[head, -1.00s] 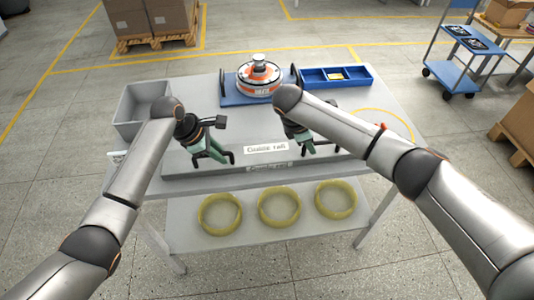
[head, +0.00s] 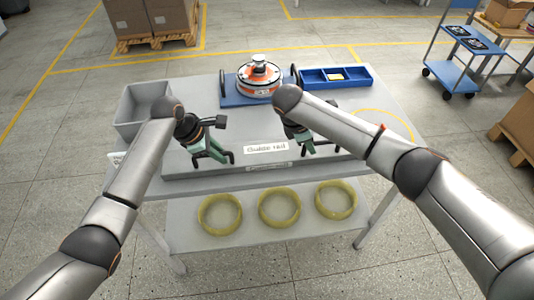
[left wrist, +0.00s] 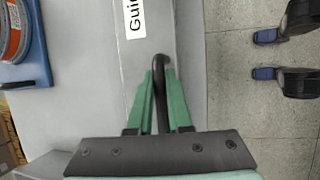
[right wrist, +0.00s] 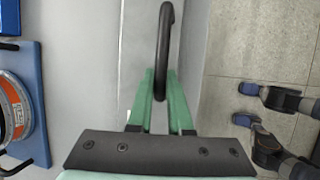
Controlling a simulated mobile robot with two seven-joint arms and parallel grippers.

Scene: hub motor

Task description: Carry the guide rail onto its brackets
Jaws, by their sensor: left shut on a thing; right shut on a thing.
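The guide rail (head: 266,159) is a long grey bar along the front of the table, with a white "Guide rail" label and a black handle near each end. My left gripper (head: 227,157) is shut on the left handle, which shows between its green fingers in the left wrist view (left wrist: 160,88). My right gripper (head: 312,148) is shut on the right handle, also seen in the right wrist view (right wrist: 162,60). I cannot tell whether the rail touches the table or hangs just above it. I cannot make out the brackets.
The orange and white hub motor (head: 259,78) sits on a blue base at the table's back. A blue divided tray (head: 360,78) is right of it. A grey bin (head: 140,108) stands at the left. Several yellow rings (head: 279,207) lie on the lower shelf. A yellow circle (head: 408,122) marks the right side.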

